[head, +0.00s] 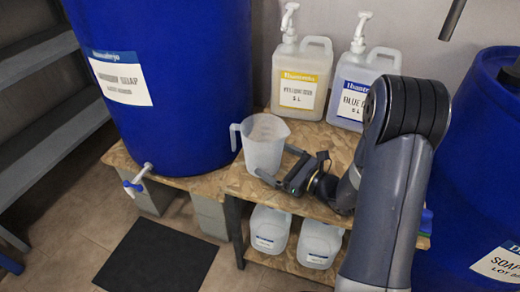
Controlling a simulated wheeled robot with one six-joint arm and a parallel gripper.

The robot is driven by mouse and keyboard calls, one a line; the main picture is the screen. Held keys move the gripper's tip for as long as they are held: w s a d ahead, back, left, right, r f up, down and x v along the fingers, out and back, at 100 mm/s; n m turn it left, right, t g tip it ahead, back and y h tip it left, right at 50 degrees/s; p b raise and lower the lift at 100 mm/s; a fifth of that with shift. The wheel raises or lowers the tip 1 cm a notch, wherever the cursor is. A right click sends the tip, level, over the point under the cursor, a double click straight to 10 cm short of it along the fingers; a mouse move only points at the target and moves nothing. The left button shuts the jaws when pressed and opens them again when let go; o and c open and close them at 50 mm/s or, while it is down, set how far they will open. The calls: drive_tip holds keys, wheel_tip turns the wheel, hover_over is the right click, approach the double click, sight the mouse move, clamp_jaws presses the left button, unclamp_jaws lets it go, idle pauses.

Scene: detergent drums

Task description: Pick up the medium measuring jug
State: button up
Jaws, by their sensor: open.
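One measuring jug (264,146) shows in the head view. It is translucent white with a handle on its left side, and it stands upright on the wooden stand's top. My gripper (276,163) is open, low at the jug's right front, with its fingers pointing left. One finger lies in front of the jug's lower part and the other is by its right side. I cannot tell whether they touch it. No second jug is in view to compare its size.
Two pump bottles, one yellow-labelled (300,85) and one blue-labelled (352,88), stand behind. A large blue drum (175,70) with a tap stands left, another (475,170) right. Two containers (270,230) (319,243) sit on the lower shelf. A black mat (158,258) lies on the floor.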

drive_tip(key=shift+x, duration=1.8)
drive_tip(key=shift+c, duration=0.6)
drive_tip(key=c, duration=0.5)
drive_tip(key=shift+c, duration=0.2)
